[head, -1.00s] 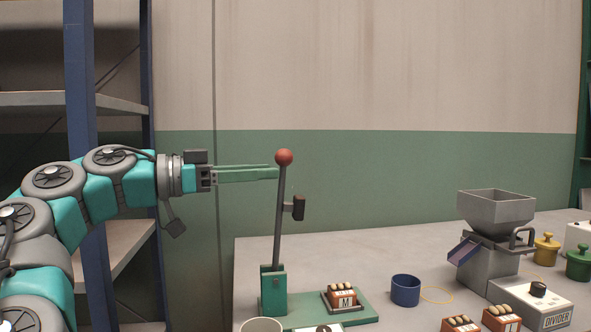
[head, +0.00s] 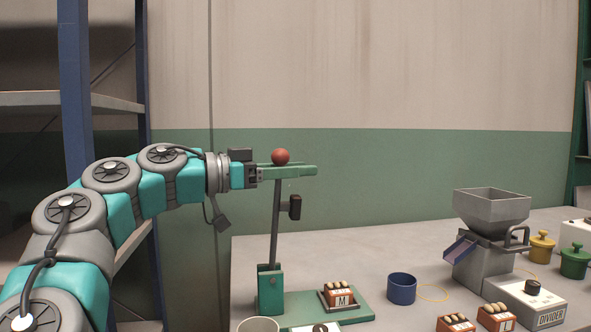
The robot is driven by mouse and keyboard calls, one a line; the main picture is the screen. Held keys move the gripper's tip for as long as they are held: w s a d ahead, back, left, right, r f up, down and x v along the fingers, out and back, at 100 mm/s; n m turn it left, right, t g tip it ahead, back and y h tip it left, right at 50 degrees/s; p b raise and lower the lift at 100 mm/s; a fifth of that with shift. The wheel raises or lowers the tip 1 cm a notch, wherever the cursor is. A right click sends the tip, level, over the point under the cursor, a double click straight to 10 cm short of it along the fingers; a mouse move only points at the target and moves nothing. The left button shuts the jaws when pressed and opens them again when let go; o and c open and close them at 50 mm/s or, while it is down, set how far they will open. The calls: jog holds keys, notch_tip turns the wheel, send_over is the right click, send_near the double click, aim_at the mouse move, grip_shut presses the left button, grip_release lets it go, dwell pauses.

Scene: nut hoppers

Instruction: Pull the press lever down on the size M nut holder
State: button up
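The press lever is a grey rod (head: 275,222) with a red ball knob (head: 281,157) on top. It stands nearly upright in a green bracket (head: 270,290) on a green base. The size M nut holder (head: 342,299), an orange block marked M with several nuts on top, sits in a dark tray on that base. My gripper (head: 312,170) is level, just under the knob. Its near green finger passes in front of the rod and a thin edge of the far finger shows behind it. The fingers look apart, with the rod between them; contact is hidden.
A dark block (head: 295,207) sticks out from the rod. A blue cup (head: 402,289), a grey hopper (head: 491,211), a divider box (head: 528,300) and two more orange nut blocks (head: 497,317) stand to the right. A shelf rack (head: 78,120) is at the left.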

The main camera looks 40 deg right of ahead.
jog(key=c, duration=0.6)
grip_shut()
jog(key=shift+r, duration=0.1)
dwell(0.5)
